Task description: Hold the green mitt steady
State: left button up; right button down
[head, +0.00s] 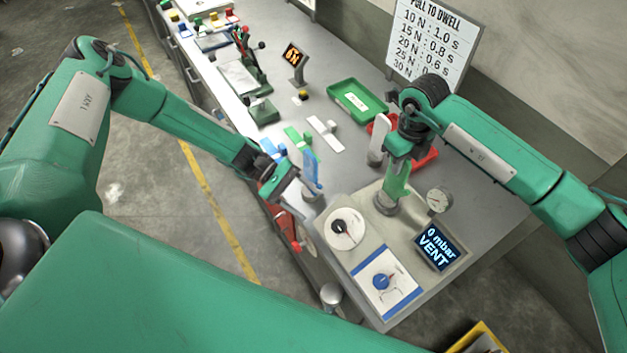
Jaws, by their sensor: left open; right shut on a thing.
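The green mitt (396,184) stands upright at a round metal fitting (386,204) on the grey console. My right gripper (397,160) is above it, shut on its upper part. The gripper hides the mitt's top.
The console has a dial (344,227), a blue knob (381,282), a gauge (439,199) and a screen (440,246) reading "0 mbar VENT". A green tray (371,113) and a red tray (428,158) lie behind. A small display (293,56) stands farther back.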

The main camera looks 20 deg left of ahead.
jog(key=c, duration=1.4)
grip_release()
jog(key=shift+d, duration=0.1)
